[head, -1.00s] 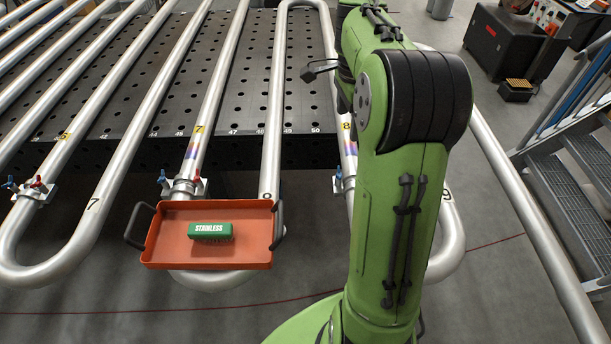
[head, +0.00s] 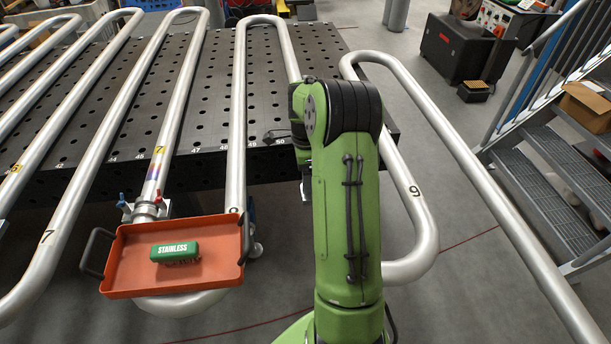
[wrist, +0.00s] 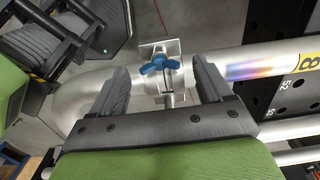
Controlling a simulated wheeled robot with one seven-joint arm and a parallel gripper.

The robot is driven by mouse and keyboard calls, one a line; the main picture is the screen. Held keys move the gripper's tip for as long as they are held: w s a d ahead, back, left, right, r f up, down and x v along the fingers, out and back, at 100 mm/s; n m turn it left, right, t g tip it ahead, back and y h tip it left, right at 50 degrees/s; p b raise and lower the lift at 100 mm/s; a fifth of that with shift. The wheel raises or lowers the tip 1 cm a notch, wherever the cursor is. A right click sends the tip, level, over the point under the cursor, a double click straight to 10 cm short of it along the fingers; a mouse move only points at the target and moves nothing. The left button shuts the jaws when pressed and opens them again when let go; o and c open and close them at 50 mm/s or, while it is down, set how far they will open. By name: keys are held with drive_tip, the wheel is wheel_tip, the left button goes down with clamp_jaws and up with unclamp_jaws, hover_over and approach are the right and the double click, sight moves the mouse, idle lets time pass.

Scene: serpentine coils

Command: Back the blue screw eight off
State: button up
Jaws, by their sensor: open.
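In the wrist view the blue screw (wrist: 160,65) is a winged knob on a silver clamp (wrist: 148,50) around the pipe, just left of heat-tinted metal and a yellow label 8 (wrist: 309,63). My gripper (wrist: 160,68) is open, with one dark finger on each side of the blue screw. Gaps show between the knob and both fingers, and nothing is held. In the head view my own green arm hides the gripper and the blue screw.
An orange tray (head: 118,285) with a green STAINLESS block (head: 174,252) sits at pipe 7, near another clamp with blue and red knobs (head: 158,197). Pipe 9 (head: 415,190) curves right of my arm. Metal stairs (head: 565,165) stand farther right.

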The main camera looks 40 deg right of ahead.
drive_tip(key=shift+f, duration=0.4)
drive_tip(key=shift+c, duration=0.2)
drive_tip(key=c, duration=1)
